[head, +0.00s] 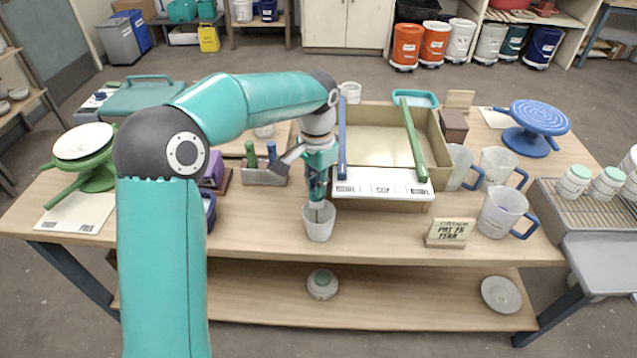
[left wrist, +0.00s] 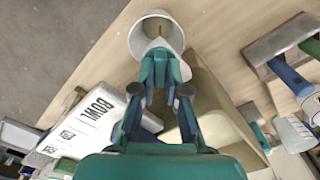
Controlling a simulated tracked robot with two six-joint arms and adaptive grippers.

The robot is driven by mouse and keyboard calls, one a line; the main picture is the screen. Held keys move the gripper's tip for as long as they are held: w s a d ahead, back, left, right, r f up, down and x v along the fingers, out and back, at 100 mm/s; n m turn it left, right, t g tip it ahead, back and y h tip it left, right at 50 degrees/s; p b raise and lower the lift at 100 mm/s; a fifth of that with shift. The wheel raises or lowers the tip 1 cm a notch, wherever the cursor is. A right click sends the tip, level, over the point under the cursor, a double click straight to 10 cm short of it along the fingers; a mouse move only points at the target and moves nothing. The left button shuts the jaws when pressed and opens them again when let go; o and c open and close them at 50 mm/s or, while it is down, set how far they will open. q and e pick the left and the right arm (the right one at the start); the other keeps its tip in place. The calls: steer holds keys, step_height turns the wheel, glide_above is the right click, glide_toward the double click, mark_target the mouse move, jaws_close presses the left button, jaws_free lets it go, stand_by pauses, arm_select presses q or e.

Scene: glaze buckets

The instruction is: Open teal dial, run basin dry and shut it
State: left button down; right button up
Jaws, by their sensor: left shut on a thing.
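The basin (head: 385,135) is a beige, open, shallow box on the bench, with a blue bar and a green bar across it. Its inside looks bare. A white strip lettered BOWL and CUP (head: 380,185) is along its front; the strip also shows in the left wrist view (left wrist: 88,125). My left gripper (head: 318,190) points down at the basin's front left, above a white cup (head: 319,226). In the left wrist view the gripper (left wrist: 160,62) is closed at the cup's (left wrist: 153,22) near rim. It seems shut on the teal dial, which its fingers mostly hide. My right gripper is out of view.
Frosted jugs (head: 503,211) with blue handles and a lettered wooden sign (head: 450,232) stand right of the basin. A tool holder (head: 264,174) stands left. A blue turntable (head: 539,118) is at the back right. The bench front is mostly clear.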

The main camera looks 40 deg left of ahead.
arm_select(q)
steer(key=n, duration=0.6)
steer(key=shift+w+r, duration=0.15)
stand_by(0.3)
steer(key=c, duration=1.3)
jaws_free()
steer(key=shift+o, duration=0.5)
steer(key=shift+r, duration=3.85)
